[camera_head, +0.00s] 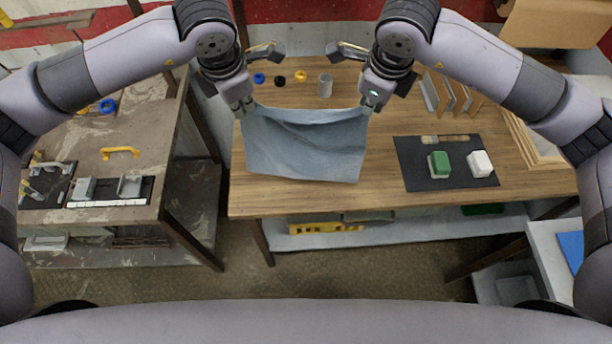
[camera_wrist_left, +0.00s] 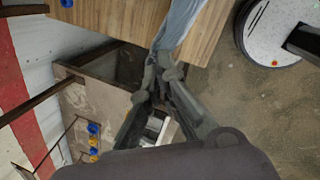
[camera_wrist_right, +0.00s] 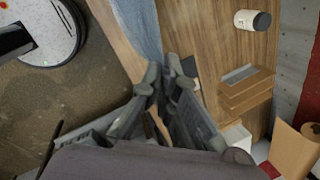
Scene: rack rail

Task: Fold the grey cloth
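The grey-blue cloth (camera_head: 305,145) is spread between my two grippers over the left part of the wooden table in the head view. Its far edge is raised between them and sags slightly; its near part hangs down toward the table's front. My left gripper (camera_head: 246,106) is shut on the cloth's far left corner. In the left wrist view the cloth (camera_wrist_left: 180,22) runs up from the fingertips. My right gripper (camera_head: 366,106) is shut on the far right corner. In the right wrist view the cloth (camera_wrist_right: 142,25) leads away from the fingertips. Whether the near edge touches the table is unclear.
The wooden table (camera_head: 300,198) holds a grey cylinder (camera_head: 325,85) and small coloured rings behind the cloth. A dark mat (camera_head: 425,180) with a green block (camera_head: 439,164) and a white block (camera_head: 480,163) lies to the right. A separate workbench (camera_head: 140,130) stands left.

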